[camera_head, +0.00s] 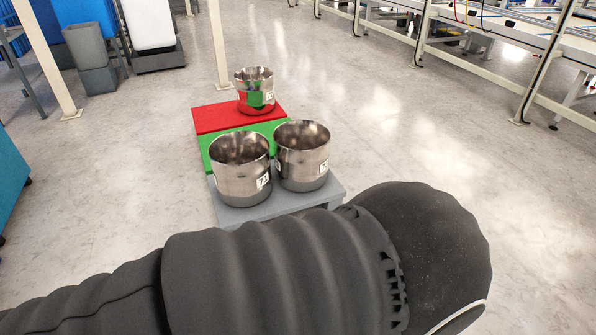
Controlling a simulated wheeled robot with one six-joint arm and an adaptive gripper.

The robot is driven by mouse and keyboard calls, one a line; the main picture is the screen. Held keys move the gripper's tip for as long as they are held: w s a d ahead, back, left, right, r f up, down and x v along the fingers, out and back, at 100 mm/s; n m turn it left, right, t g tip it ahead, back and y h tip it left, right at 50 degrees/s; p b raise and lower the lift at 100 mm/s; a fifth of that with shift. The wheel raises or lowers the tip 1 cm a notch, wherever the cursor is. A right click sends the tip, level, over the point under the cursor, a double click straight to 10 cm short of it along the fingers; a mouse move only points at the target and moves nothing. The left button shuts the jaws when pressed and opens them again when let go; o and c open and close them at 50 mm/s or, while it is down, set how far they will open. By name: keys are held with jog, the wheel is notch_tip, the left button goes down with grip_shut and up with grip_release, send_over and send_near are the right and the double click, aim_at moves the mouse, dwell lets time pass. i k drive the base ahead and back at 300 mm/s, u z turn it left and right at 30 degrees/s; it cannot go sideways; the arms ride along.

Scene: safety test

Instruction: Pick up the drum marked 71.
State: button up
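Three open-topped shiny metal drums stand upright on low platforms ahead of my arm. The front left drum (238,170) has a white label that seems to read 71, though the last digit is hard to tell. The front right drum (300,150) stands close beside it, and its small label is not clearly readable. A smaller-looking drum (252,90) stands farther back; its label is too small to read surely. My black-sleeved arm crosses the foreground in front of the drums. My gripper is not in view.
The drums' platforms are grey (325,194) in front, green (208,150) in the middle and red (212,118) behind. A cream post (219,45) rises behind them. Bins (93,80) stand at the upper left, conveyor frames (480,65) at the right. Floor (400,150) right of the platforms is clear.

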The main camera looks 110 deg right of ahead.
aim_at(240, 160)
jog(key=k, duration=2.15)
jog(key=z, duration=2.45)
